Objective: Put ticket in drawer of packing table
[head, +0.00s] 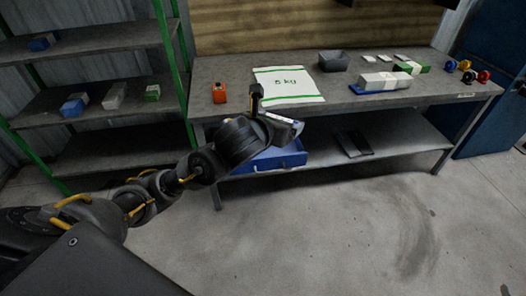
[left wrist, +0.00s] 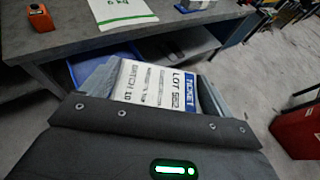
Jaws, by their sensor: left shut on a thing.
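The ticket (left wrist: 158,88) is a white card with a blue TICKET band and LOT and BATCH print, between my left gripper's fingers in the left wrist view. My left gripper (head: 283,126) is shut on it, in front of the table's front edge. The packing table (head: 432,92) has a grey top and a lower shelf. The blue drawer (head: 292,160) sticks out open under the left part of the tabletop, below and behind my gripper. My wrist hides part of it. Its blue rim also shows behind the fingers in the left wrist view (left wrist: 67,76). My right gripper is out of view.
Shelves (head: 92,131) stand left. A red box (left wrist: 299,130) shows right in the wrist view. The floor in front is clear.

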